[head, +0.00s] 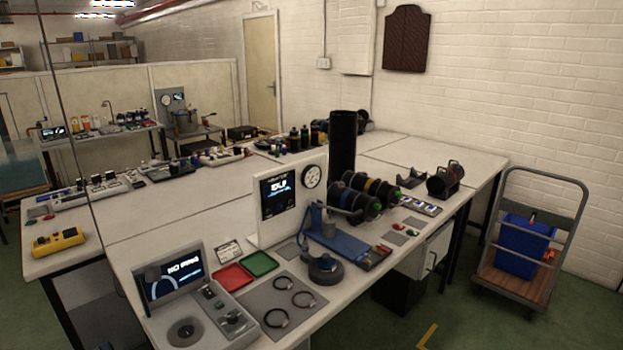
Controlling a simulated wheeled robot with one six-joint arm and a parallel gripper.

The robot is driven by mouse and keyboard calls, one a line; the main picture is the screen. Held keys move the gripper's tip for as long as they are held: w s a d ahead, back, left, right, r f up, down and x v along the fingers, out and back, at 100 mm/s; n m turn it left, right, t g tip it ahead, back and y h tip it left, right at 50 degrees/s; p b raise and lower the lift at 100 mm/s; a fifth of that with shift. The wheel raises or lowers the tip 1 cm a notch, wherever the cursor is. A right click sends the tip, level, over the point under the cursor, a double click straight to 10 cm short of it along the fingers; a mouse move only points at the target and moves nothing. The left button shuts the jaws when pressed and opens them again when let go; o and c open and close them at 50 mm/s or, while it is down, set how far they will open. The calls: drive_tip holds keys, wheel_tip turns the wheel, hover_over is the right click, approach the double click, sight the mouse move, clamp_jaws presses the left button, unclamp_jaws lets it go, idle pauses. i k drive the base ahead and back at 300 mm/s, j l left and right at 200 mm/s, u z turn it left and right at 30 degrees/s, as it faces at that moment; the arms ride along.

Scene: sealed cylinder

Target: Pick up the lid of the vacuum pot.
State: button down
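A metallic pot (184,123) stands on a small table at the back left, beside a grey panel with a round gauge (166,99). It looks like the vacuum pot, but it is small and far off. I cannot tell its lid apart from its body. A round dark grey-blue piece with a knob on top (325,268) lies on the near bench, in front of a blue fixture (340,236). I cannot tell whether this is a lid. My gripper is not in view.
A long white workbench (190,228) crowded with instruments fills the middle. A tall black cylinder (342,145) rises from it. Red (232,277) and green (260,263) trays lie near its front. A trolley (530,240) with a blue crate stands right. Green floor shows at the lower right.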

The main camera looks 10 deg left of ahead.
sight(324, 263)
drive_tip(key=i+j+z, duration=0.2)
drive_tip(key=i+j, duration=0.15)
drive_tip(key=i, duration=0.25)
drive_tip(key=i+j+z, duration=0.15)
drive_tip(key=i+j, duration=0.35)
drive_tip(key=i, duration=0.1)
